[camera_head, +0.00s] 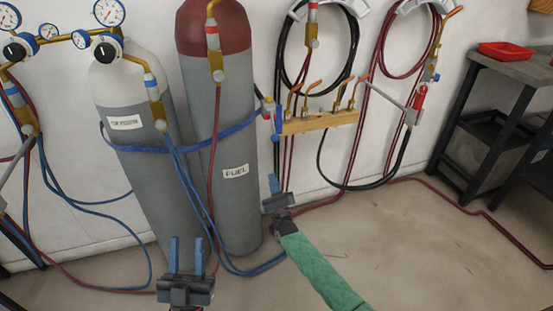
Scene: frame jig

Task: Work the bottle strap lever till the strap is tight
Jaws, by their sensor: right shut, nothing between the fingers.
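A blue strap (205,138) runs around the two gas bottles, a white-topped grey oxygen bottle (140,185) and a red-topped grey fuel bottle (232,200). It looks a little slanted across them. A small blue, yellow and red fitting (268,106) sits at its right end near the wall; I cannot tell clearly which part is the lever or how it is set. My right gripper (273,184) is shut and empty, below that fitting and apart from it, right of the fuel bottle. My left gripper (187,254) is open and empty, low in front of the bottles.
Blue and red hoses (205,225) hang in front of the bottles. A wooden torch rack (318,122) and coiled hoses (322,85) are on the wall. A dark bench (518,68) with a red tray (505,50) stands right. The middle floor is mostly clear.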

